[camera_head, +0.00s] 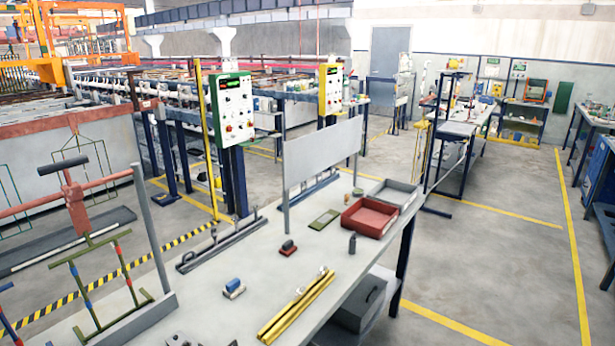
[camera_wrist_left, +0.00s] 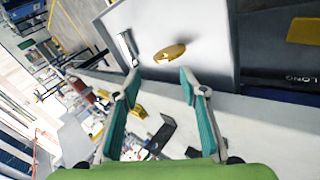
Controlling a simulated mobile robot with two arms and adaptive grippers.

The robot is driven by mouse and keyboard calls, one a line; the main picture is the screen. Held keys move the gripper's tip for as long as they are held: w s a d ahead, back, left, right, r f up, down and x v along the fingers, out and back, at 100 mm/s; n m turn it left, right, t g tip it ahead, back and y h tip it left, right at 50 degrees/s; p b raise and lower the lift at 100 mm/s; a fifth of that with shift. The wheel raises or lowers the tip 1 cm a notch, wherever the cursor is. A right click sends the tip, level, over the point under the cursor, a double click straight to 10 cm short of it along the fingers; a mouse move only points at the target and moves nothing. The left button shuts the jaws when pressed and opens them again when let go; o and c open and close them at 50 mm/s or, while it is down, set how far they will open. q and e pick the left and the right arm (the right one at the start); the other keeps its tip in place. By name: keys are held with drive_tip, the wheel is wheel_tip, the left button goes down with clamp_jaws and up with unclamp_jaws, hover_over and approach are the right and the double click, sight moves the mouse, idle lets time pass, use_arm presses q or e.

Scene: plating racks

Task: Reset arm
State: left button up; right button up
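My left gripper (camera_wrist_left: 159,72) shows in the left wrist view with its two teal fingers spread apart. It is open, and nothing is held between the fingers. A yellow, roundish object (camera_wrist_left: 170,52) lies beyond the fingertips against a pale grey surface, apart from the fingers. Neither of my grippers shows in the head view. My right gripper is in neither view.
In the head view a long workbench (camera_head: 213,311) holds a red tray (camera_head: 371,215), a grey tray (camera_head: 393,192), yellow bars (camera_head: 297,308) and small blocks. A rack frame (camera_head: 110,275) stands at its left end. Open floor (camera_head: 480,265) lies to the right.

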use_arm(q)
drive_tip(key=s+a+m+g+y, duration=0.2)
drive_tip(key=s+a+m, duration=0.3)
drive_tip(key=s, duration=0.5)
drive_tip(key=s+a+m+g+y, duration=0.2)
drive_tip(key=s+a+m, duration=0.3)
drive_tip(key=s, duration=0.5)
wheel_tip(320, 180, down, 31)
drive_tip(key=s+b, duration=0.2)
drive_tip(key=b, duration=0.2)
drive_tip(key=s+a+f+g+b, duration=0.2)
drive_tip(key=s+f, duration=1.5)
drive_tip(key=shift+a+y, duration=0.3)
drive_tip(key=shift+a, duration=0.05)
drive_tip(key=shift+w, duration=0.1)
